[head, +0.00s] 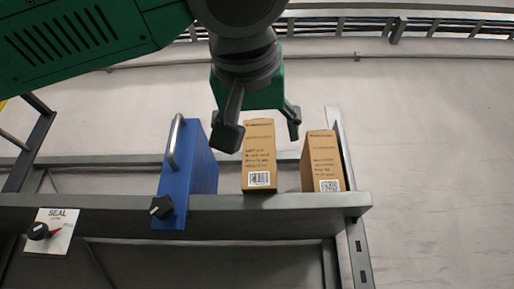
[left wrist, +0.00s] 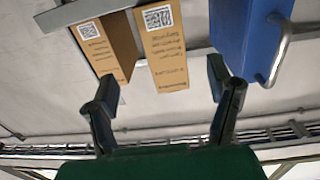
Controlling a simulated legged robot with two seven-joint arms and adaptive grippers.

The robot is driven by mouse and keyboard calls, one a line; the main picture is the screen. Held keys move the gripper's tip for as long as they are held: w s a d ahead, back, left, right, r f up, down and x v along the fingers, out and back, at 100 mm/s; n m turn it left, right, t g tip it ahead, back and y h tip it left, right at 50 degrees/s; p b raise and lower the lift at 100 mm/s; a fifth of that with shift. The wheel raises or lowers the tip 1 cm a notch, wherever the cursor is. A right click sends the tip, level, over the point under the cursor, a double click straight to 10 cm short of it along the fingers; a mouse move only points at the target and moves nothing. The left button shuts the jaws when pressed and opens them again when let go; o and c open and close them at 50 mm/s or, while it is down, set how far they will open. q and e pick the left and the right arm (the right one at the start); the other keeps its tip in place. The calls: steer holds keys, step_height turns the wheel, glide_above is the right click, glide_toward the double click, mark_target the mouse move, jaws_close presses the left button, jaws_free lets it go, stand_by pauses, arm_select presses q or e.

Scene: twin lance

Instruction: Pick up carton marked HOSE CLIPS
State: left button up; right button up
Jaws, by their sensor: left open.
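Two tan cartons stand upright on a grey shelf: the left carton (head: 259,157) and the right carton (head: 323,160). Their printed text is too small to read, so I cannot tell which is marked HOSE CLIPS. My left gripper (head: 267,136) is open, its fingers to either side of the top of the left carton in the head view. In the left wrist view that carton (left wrist: 163,52) lies beyond the gap between the fingers (left wrist: 166,97), which hold nothing. The other carton (left wrist: 104,50) is also there. My right gripper is not in view.
A blue case (head: 188,170) with a metal handle stands left of the cartons, also seen in the left wrist view (left wrist: 246,35). The shelf (head: 110,212) has a SEAL panel (head: 50,231) with a knob. A grey post (head: 358,245) stands at its right end.

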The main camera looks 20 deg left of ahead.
mark_target(260, 168)
arm_select(q)
steer(key=p+x, duration=0.2)
steer(key=x, duration=0.4)
steer(key=p+x, duration=0.2)
steer(key=x, duration=0.4)
steer(key=shift+w+a+r, duration=0.15)
steer(key=shift+w+a, duration=0.2)
steer(key=shift+w+d+p, duration=0.15)
steer(key=shift+w+p, duration=0.25)
steer(key=shift+w, duration=0.15)
steer(key=shift+c, duration=1.2)
steer(key=shift+a, duration=0.25)
steer(key=c, duration=1.2)
